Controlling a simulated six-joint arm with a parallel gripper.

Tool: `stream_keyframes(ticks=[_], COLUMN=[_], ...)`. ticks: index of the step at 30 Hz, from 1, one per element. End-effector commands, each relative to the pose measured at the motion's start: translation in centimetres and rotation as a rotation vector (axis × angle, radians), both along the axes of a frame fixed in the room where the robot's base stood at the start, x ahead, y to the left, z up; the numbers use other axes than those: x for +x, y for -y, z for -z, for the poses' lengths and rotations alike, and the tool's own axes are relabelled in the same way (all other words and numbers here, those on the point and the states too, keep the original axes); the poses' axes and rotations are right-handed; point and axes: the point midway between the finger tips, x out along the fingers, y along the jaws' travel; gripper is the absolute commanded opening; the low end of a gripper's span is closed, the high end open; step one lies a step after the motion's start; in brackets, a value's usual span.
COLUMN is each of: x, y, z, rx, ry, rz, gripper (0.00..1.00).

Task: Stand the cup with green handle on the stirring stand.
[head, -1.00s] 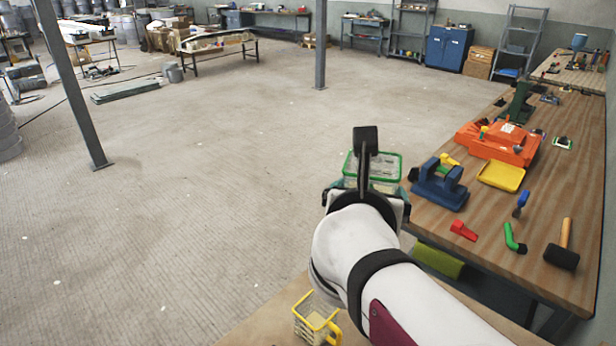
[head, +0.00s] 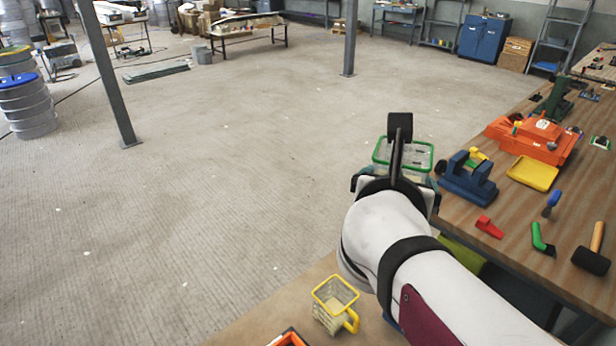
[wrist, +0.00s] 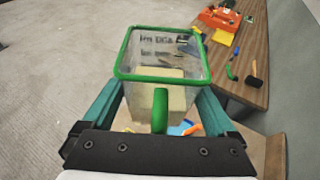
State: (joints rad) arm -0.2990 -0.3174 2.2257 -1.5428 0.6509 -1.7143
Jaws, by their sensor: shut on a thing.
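The cup with the green handle is a clear, box-shaped cup with a green rim (head: 418,146). In the wrist view the cup (wrist: 165,55) fills the middle, its green handle facing my gripper and something pale inside it. My gripper (wrist: 160,112) is shut on this cup, with teal fingers along its two sides. In the head view the cup is partly hidden behind my gripper (head: 396,184) and looks roughly upright, held up clear of the bench. I cannot tell for sure which thing is the stirring stand.
A similar cup with a yellow handle (head: 335,302) stands on the near wooden surface, by an orange-edged thing (head: 289,339). The bench at right holds a blue device (head: 468,184), an orange machine (head: 535,139), a yellow tray (head: 533,173) and a mallet (head: 592,256).

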Motion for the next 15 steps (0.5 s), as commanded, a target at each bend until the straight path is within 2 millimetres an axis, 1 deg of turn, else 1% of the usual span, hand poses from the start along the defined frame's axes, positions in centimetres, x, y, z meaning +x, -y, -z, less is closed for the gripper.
stream_keyframes(ticks=[5, 8, 11, 14, 15], x=[0.0, 0.4, 2.1, 4.1, 4.8], y=[0.0, -0.4, -2.3, -5.6, -7.2], z=[-0.1, 0.4, 2.3, 5.7, 7.3], rx=[0.000, -0.001, -0.005, -0.010, -0.009], ry=[0.001, -0.001, -0.007, -0.008, -0.006], rz=[0.000, 0.007, 0.033, 0.089, 0.119], gripper=[0.02, 0.02, 0.02, 0.02, 0.02])
